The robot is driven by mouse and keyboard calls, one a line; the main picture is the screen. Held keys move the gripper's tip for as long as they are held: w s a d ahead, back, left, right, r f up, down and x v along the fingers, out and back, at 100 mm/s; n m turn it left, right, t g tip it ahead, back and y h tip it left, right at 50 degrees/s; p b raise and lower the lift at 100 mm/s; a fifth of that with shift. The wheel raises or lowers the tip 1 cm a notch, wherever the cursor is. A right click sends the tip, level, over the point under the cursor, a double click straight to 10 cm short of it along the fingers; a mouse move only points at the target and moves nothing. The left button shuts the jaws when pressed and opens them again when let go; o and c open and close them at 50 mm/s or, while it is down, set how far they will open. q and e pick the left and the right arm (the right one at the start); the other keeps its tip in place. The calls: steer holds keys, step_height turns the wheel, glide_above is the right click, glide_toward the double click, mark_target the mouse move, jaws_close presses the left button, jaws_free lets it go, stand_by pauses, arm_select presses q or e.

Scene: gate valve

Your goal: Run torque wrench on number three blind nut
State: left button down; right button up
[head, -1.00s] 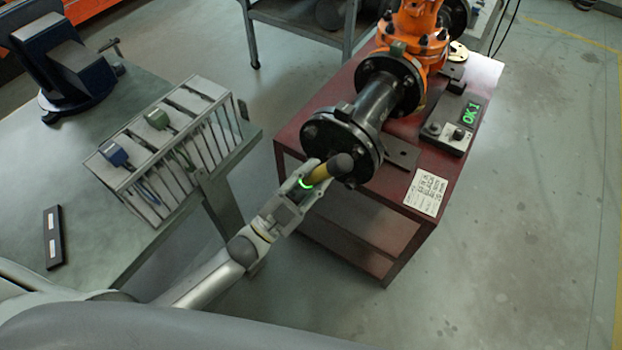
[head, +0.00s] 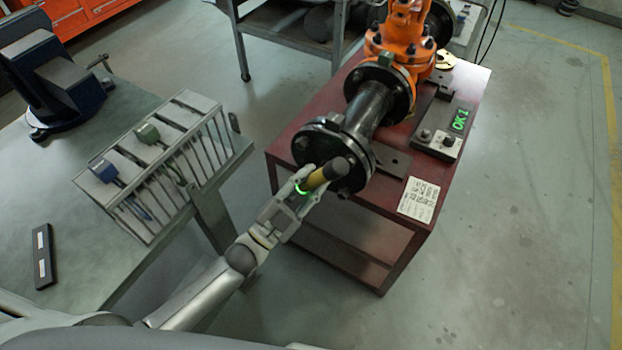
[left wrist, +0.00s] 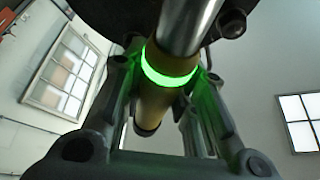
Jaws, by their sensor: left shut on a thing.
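My left gripper (head: 296,197) is shut on the torque wrench (head: 318,180), which has a yellow body, a dark rounded end and a lit green ring. In the left wrist view the wrench (left wrist: 160,100) sits between the fingers, with a shiny metal shaft (left wrist: 188,25) running up past the ring. The wrench is in front of the black blind flange (head: 322,146) at the near end of the pipe. Bolts and nuts ring the flange, but I cannot tell which is number three or whether the wrench touches one. A green OK 1 display (head: 460,119) stands on the red table. My right gripper is not in view.
The orange valve (head: 400,40) is joined to the pipe on the red table (head: 290,125), where a printed card (head: 418,199) lies. At left, a rack (head: 185,120) holds blue and green-headed tools on a bench (head: 85,235). Floor at right is clear.

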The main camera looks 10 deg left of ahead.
mark_target(334, 151)
arm_select(q)
steer(key=shift+w+r, duration=0.15)
steer(key=shift+w, duration=0.05)
steer(key=w, duration=0.1)
steer(key=w+d+b, duration=0.1)
steer(key=shift+w+d, duration=0.1)
steer(key=shift+w, duration=0.3)
stand_by(0.6)
steer(key=shift+w, duration=0.25)
stand_by(0.9)
steer(key=shift+w+d+b, duration=0.25)
steer(key=shift+w+b, duration=0.1)
steer(key=shift+w, duration=0.2)
stand_by(1.8)
steer(key=shift+s, duration=0.2)
stand_by(2.3)
